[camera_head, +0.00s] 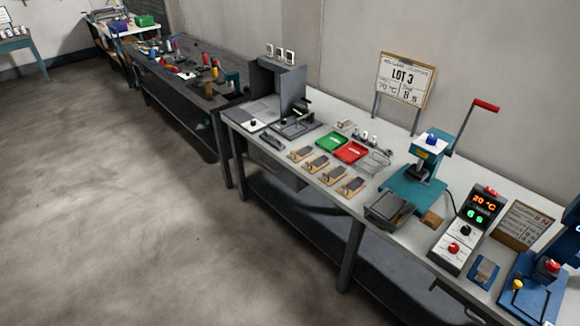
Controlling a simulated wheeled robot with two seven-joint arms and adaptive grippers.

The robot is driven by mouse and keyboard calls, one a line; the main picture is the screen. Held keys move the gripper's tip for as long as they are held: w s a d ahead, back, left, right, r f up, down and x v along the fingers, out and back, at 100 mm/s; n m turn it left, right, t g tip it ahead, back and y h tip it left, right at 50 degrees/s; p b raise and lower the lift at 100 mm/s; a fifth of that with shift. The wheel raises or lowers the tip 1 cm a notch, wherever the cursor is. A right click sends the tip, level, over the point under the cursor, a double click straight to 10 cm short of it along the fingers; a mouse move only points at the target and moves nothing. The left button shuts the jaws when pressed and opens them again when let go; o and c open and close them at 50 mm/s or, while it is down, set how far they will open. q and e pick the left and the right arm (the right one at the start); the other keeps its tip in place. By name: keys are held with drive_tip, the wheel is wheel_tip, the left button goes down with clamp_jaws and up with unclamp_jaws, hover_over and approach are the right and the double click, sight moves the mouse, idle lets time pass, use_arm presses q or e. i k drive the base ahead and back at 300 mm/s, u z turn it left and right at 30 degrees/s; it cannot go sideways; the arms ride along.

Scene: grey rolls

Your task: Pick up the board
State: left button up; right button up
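Neither of my grippers is in view. Several small wooden boards, each with a dark piece on top, lie in a row along the front of the light worktable; one is the nearest small board (353,186), another the farthest small board (301,154). A brown notice board (522,225) leans at the table's right end. I cannot tell which of these is the task's board.
The worktable (262,150) also holds a green tray (331,142), a red tray (351,152), a teal press (405,187) with a red-handled lever, and a control box (465,231) showing 20 °C and 65. A dark bench (160,72) stands behind. The floor (150,220) at left is clear.

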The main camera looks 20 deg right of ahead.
sight(333, 173)
drive_tip(key=u, duration=0.15)
drive_tip(key=i, duration=0.75)
drive_tip(key=z, duration=0.55)
drive_tip(key=i, duration=0.8)
drive_tip(key=z, duration=0.7)
